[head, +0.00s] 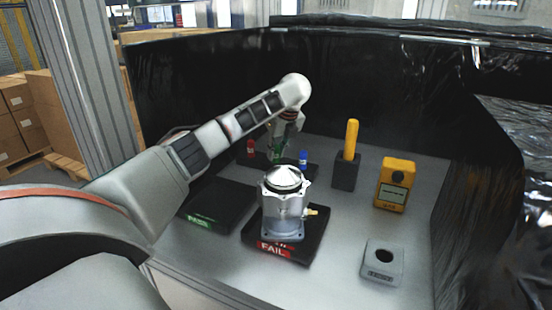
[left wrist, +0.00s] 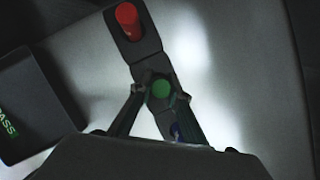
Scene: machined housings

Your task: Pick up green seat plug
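The green seat plug (left wrist: 160,89) stands in a dark rack (left wrist: 143,50), between a red plug (left wrist: 127,20) and a blue plug (left wrist: 176,131) in the left wrist view. My left gripper (left wrist: 161,92) points down at it, with one finger on each side and a narrow gap showing beside the plug. In the head view the left gripper (head: 279,148) is over the middle of the rack and partly hides the green plug. The red plug (head: 250,148) and blue plug (head: 303,157) show on either side. My right gripper is not in view.
A metal housing (head: 284,205) stands on the FAIL tray (head: 312,247) in front. The empty PASS tray (head: 225,203) is left of it. A yellow-handled tool in a block (head: 345,172), a yellow meter (head: 394,185) and a grey holed block (head: 382,264) stand right. Black walls enclose the back.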

